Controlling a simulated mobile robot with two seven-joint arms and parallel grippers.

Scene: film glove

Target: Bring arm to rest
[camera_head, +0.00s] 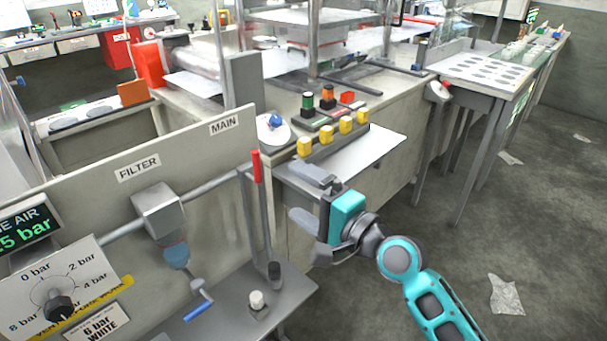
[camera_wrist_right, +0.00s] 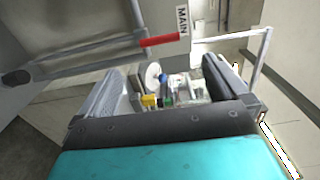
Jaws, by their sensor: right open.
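My right gripper (camera_head: 305,196) is in the middle of the head view, its teal arm coming in from the lower right. Its two grey fingers are apart with nothing between them. It hangs in the air to the right of the red-handled lever (camera_head: 257,166) and in front of the bench with the yellow blocks. In the right wrist view the gripper (camera_wrist_right: 165,90) shows both fingers spread, with the bench seen beyond the gap. The red lever handle (camera_wrist_right: 160,41) crosses above the fingers there. My left gripper is not in view.
A panel (camera_head: 100,215) with a filter (camera_head: 160,210) and a dial (camera_head: 60,305) stands at the left. A grey shelf (camera_head: 225,310) lies below it. Yellow blocks (camera_head: 325,137) line the bench edge behind the gripper. Open floor (camera_head: 450,250) with scraps lies at right.

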